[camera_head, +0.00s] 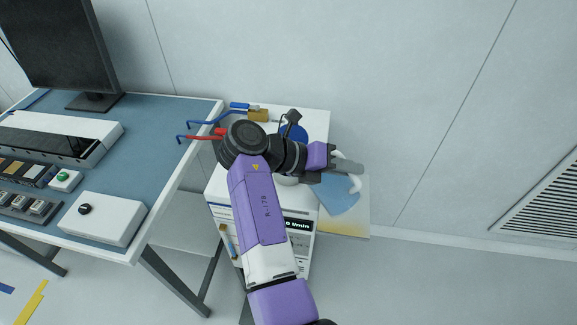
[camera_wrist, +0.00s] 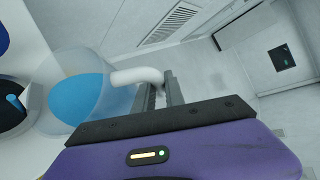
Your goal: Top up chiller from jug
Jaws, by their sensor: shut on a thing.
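The white chiller (camera_head: 217,186) stands right of the bench, its top partly hidden by my arm. A clear jug with blue liquid (camera_head: 340,199) is at the chiller's right side; it also shows in the wrist view (camera_wrist: 82,98). My gripper (camera_head: 347,165) is shut on the jug's white handle (camera_wrist: 137,76), with the fingers (camera_wrist: 162,92) around it. In the wrist view a dark round part with a blue piece (camera_wrist: 13,102) lies just left of the jug. A blue round part (camera_head: 298,131) shows behind my wrist. I cannot tell whether the jug touches anything below.
The blue-topped bench (camera_head: 155,130) at left holds a monitor (camera_head: 60,45) and a white box with a black knob (camera_head: 103,217). Blue and red valve levers (camera_head: 208,122) stick out near my arm. The floor at right is clear.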

